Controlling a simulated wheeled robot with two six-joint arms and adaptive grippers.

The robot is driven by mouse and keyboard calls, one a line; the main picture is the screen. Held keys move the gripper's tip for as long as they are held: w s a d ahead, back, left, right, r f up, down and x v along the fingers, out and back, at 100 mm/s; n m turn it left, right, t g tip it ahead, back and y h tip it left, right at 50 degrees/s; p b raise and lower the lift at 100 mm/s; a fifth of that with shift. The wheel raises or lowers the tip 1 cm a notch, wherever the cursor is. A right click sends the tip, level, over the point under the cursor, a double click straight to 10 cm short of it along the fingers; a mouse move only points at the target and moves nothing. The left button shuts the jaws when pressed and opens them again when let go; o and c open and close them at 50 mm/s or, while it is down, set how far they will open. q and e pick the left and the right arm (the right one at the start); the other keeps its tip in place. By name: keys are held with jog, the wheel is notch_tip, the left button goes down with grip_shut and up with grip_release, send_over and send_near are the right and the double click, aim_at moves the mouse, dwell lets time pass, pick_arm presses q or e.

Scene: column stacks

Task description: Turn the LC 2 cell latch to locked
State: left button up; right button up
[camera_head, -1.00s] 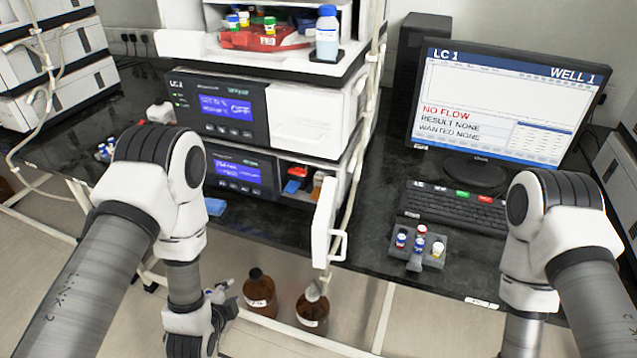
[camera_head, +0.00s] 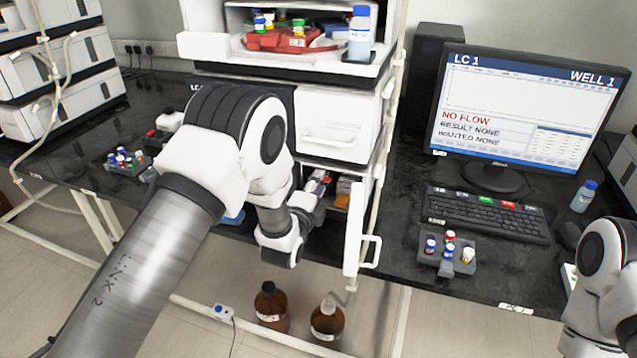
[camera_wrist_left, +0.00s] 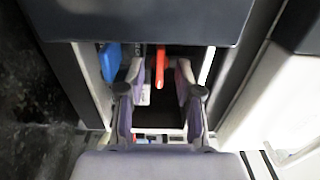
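A red-orange lever (camera_wrist_left: 160,68) sits in an open recess of the middle instrument stack in the left wrist view. It looks like the cell latch, but no label on it is readable. My left gripper (camera_wrist_left: 160,92) is open, with one finger on each side of the lever's line and nothing between them. A blue part (camera_wrist_left: 112,62) is left of the lever. In the head view my left gripper (camera_head: 318,188) is at the open bay of the lower module, and my arm hides most of both module fronts. My right gripper is out of view.
A white open door (camera_head: 353,230) with a handle stands right of the bay. Brown bottles (camera_head: 271,305) stand below the bench. A vial rack (camera_head: 447,255), keyboard (camera_head: 487,214) and monitor (camera_head: 520,110) are on the right. The monitor reads LC 1, NO FLOW.

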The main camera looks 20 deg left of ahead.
pick_arm(q)
jog(key=shift+w, duration=0.25)
grip_shut()
jog(key=shift+n, duration=0.3)
jog(key=n+b, duration=0.1)
jog(key=n, duration=0.2)
jog(key=shift+f+n, duration=0.1)
jog(key=shift+n, duration=0.2)
jog(key=n+b, duration=0.1)
jog(key=n, duration=0.3)
jog(key=shift+n, duration=0.3)
jog(key=n+b, duration=0.1)
jog(key=n, duration=0.8)
jog(key=shift+b, duration=0.3)
